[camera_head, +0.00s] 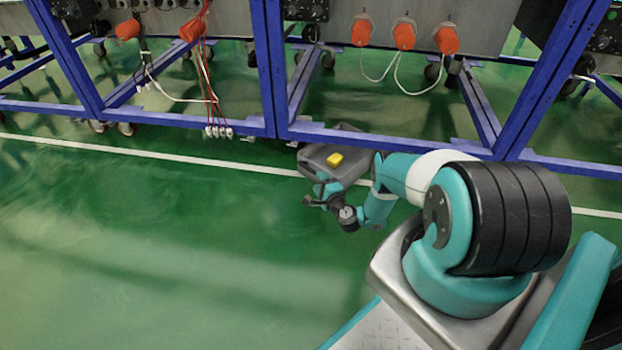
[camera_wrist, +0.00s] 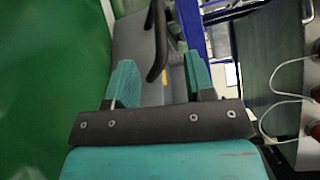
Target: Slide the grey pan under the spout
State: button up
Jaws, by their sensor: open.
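In the wrist view the grey pan (camera_wrist: 128,42) fills the space ahead of my fingers. Its dark curved handle (camera_wrist: 156,45) stands in line with the gap between them. My gripper (camera_head: 321,192) is low at the pan's near side. In the wrist view my gripper (camera_wrist: 160,80) is open, its teal fingers apart; I cannot tell whether either touches the handle. No spout can be made out for certain.
A blue frame (camera_head: 350,137) with a low rail and uprights runs across behind the pan. Orange fittings (camera_head: 404,35) and loose white cables hang above the floor behind it. A white line (camera_head: 150,152) crosses the floor. The green floor (camera_head: 150,240) at left is clear.

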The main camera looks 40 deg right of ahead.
aim_at(311, 170)
jog(key=b+x, duration=0.2)
jog(key=x, duration=0.1)
jog(key=b+x, duration=0.1)
jog(key=x, duration=0.2)
jog(key=shift+f+b, duration=0.25)
jog(key=shift+b, duration=0.1)
jog(key=shift+w+d+r+b, duration=0.15)
jog(key=shift+w+b, duration=0.2)
jog(key=shift+w, duration=0.4)
grip_shut()
